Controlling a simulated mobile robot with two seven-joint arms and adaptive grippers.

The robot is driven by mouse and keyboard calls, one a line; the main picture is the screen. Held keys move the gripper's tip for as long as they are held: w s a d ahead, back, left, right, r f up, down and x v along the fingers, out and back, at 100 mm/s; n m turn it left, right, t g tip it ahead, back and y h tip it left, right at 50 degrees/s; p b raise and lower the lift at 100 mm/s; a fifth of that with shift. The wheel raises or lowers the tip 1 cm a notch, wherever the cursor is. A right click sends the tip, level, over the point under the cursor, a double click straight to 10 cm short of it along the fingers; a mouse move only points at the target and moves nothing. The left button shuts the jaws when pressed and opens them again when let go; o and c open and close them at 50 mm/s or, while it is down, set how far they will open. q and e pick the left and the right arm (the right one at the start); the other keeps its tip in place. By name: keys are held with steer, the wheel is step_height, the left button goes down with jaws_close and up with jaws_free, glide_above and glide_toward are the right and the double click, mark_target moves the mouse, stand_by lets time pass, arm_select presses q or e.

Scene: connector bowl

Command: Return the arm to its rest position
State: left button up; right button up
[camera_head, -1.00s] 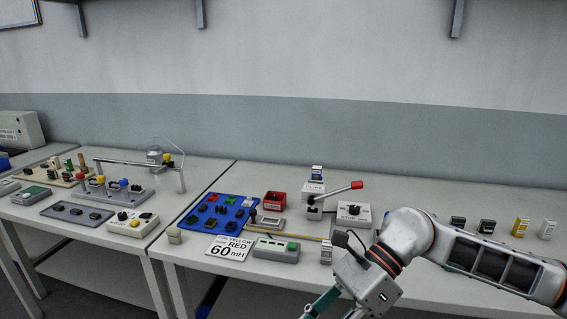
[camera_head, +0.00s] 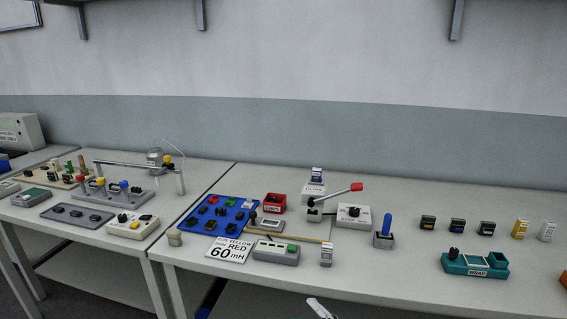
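My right arm is out of the picture except for what may be a small white part of mine (camera_head: 320,308) at the bottom edge, in front of the table. Its fingertips are not clearly visible. My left gripper is not in view. The light table (camera_head: 400,275) in front of me is unobstructed by any arm.
A blue board (camera_head: 222,232) with connectors, a white sign (camera_head: 229,249), a red-handled lever press (camera_head: 316,212), a blue-handled joystick (camera_head: 385,232) and a teal tray (camera_head: 475,266) stand on the table. Several small blocks line the back right. The front right is clear.

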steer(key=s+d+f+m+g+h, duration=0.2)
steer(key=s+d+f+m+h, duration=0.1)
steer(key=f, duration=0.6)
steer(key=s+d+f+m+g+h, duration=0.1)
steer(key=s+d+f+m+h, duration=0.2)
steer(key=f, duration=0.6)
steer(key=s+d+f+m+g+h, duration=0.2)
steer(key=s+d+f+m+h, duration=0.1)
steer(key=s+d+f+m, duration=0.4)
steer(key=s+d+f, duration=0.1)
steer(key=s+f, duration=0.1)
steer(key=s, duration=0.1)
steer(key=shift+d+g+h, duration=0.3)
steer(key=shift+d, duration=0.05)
